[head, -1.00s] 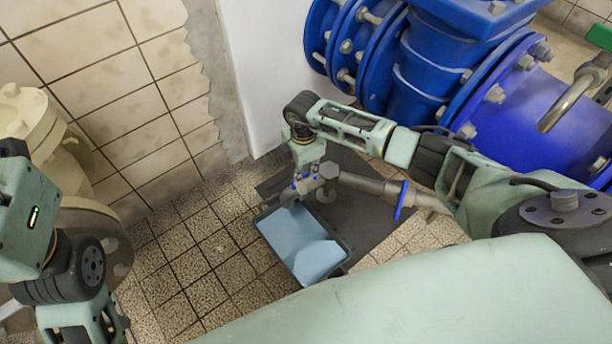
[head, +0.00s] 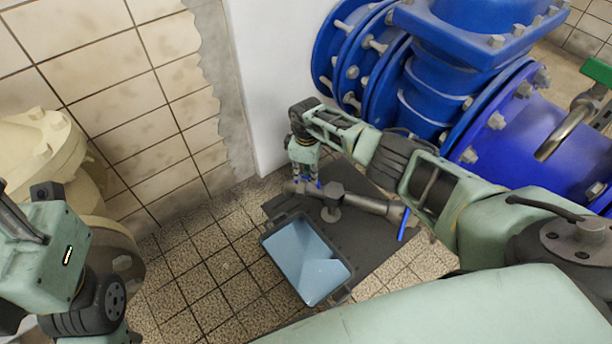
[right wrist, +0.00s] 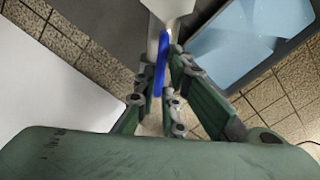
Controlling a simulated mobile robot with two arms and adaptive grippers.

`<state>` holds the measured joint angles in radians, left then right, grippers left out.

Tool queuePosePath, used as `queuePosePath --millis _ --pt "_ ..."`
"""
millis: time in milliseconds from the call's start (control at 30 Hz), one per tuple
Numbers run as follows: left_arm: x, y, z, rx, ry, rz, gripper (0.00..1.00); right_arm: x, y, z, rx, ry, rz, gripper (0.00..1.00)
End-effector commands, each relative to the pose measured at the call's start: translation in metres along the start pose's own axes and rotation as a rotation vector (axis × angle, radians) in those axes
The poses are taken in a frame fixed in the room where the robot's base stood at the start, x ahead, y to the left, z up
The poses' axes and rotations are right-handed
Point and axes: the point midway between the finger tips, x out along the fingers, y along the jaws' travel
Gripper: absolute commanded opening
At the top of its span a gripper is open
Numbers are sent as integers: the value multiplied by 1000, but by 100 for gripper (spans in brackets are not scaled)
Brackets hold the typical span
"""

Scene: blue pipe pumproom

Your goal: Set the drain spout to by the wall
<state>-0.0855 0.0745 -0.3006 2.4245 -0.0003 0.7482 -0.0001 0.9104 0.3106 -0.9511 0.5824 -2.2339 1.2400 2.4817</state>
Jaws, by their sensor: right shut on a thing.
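The drain spout (head: 332,201) is a grey metal piece on the end of a short grey pipe. It points left toward the white wall and the tiled wall, beyond the far edge of the drain tub. My right gripper (head: 304,184) is at its outer end, shut on it. In the right wrist view, my right gripper's fingers (right wrist: 169,100) close around a blue strip (right wrist: 161,63) below a pale grey part. The fingers hide much of the spout's end.
A dark tub (head: 337,301) with blue liquid stands on the tiled floor in front of the spout. A blue lever (head: 403,225) hangs on the grey pipe. Large blue flanged pipes (head: 440,80) rise behind my right arm. A cream flanged pipe (head: 40,140) stands left.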

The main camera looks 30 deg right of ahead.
Motion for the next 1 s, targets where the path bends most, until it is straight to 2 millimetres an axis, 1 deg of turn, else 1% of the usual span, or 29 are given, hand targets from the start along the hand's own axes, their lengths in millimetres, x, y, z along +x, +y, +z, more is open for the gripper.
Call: queuePosePath --millis 33,100,633,667,833,1000 --pt "0 0 0 0 0 0 40 -4 7 -1 15 5 14 0" --pt "0 0 0 0 1 1 40 -4 9 -1 30 5 14 0" --pt "1 0 0 0 3 1 40 -4 12 1 62 4 15 0" --pt "1 0 0 0 3 1 40 -4 12 1 63 4 16 10" --pt "1 0 0 0 3 1 40 -3 12 1 61 3 14 25" --pt "1 0 0 1 4 1 40 -2 9 1 57 2 9 25"
